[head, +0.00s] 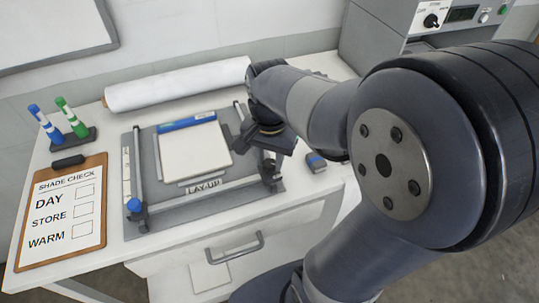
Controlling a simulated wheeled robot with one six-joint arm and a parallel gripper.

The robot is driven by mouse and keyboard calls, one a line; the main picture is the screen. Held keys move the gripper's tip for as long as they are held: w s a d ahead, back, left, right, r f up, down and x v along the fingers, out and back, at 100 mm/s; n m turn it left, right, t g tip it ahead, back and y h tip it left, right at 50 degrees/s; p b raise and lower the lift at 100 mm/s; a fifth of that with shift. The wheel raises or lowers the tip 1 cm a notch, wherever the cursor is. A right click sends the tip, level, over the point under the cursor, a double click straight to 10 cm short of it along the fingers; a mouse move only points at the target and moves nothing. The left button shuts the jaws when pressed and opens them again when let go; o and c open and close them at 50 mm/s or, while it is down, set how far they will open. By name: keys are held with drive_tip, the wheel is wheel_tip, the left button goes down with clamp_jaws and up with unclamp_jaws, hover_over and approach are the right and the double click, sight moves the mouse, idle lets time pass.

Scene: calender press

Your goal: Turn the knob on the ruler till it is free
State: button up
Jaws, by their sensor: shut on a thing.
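A grey board marked LAYUP (203,186) lies on the white table. A ruler (126,172) runs along its left side, with a blue knob (134,204) on a dark clamp at its near end. A second ruler (237,108) runs along the right side and is largely hidden behind my arm. My gripper (268,168) points down over the near end of this right ruler, at its dark clamp (271,184). It is shut on what seems to be the knob there, which the jaws hide. Whether that knob is loose cannot be told.
White sheets with a blue bar (187,121) lie on the board. A white roll (178,84) lies behind. Markers in a stand (73,136) and a SHADE CHECK clipboard (62,215) are at left. A small grey-blue block (316,162) sits right of the board.

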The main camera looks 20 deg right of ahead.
drive_tip(key=n+p, duration=0.1)
drive_tip(key=n, duration=0.5)
drive_tip(key=n+p, duration=0.1)
drive_tip(key=n, duration=0.5)
drive_tip(key=shift+n, duration=0.4)
drive_tip(key=n, duration=0.6)
drive_tip(key=shift+p, duration=0.4)
drive_tip(key=n, duration=0.7)
drive_tip(key=shift+n, duration=0.3)
drive_tip(key=o, duration=1)
